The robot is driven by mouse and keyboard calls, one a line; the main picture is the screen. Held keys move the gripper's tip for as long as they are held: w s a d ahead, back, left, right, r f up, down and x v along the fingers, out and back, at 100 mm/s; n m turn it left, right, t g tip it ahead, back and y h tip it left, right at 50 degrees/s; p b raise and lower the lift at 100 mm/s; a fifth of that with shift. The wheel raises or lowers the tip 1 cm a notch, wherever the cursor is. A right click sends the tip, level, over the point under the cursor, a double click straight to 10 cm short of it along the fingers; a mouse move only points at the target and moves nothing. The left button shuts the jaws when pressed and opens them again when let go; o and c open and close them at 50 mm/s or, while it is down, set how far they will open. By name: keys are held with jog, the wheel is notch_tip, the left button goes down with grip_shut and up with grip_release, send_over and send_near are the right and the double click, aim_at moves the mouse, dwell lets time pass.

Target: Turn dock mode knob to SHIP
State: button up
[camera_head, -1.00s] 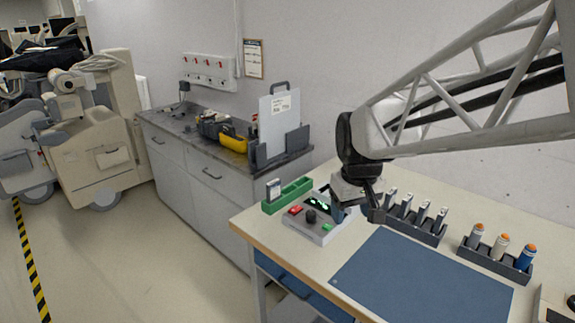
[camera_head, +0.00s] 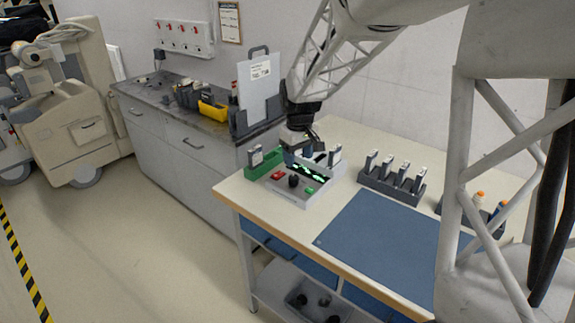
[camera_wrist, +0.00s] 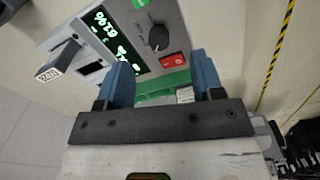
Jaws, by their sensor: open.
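The dock (camera_head: 318,195) is a light grey box on the table with a lit green display (camera_head: 303,171). Its black mode knob (camera_head: 293,181) stands on the front-left part, between a red switch (camera_head: 277,175) and a green button (camera_head: 310,190). In the wrist view the knob (camera_wrist: 158,38) is just beyond my fingertips, next to the red switch (camera_wrist: 172,61). The mode labels are too small to read. My gripper (camera_wrist: 162,65) is open and empty, its blue fingers apart, not touching the knob. In the head view it hangs over the dock's back-left part.
A module (camera_head: 335,156) stands upright in the dock's right part. A green tray (camera_head: 262,165) adjoins the dock's left. A dark rack of modules (camera_head: 392,187) stands to the right. A blue mat (camera_head: 380,237) lies clear in front. A side counter (camera_head: 190,125) stands at left.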

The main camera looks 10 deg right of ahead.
aim_at(294, 177)
jog(key=shift+w+a+f+n, duration=0.15)
jog(key=shift+w+a+f, duration=0.1)
jog(key=shift+w+f, duration=0.4)
jog(key=shift+w+a+f+n, duration=0.15)
jog(key=shift+w+a+f, duration=0.2)
jog(key=shift+w, duration=0.5)
jog(key=shift+d, duration=0.15)
jog(key=shift+f, duration=0.15)
jog(key=shift+f, duration=3.85)
jog(key=shift+c, duration=0.4)
jog(key=c, duration=0.8)
jog(key=shift+c, duration=0.2)
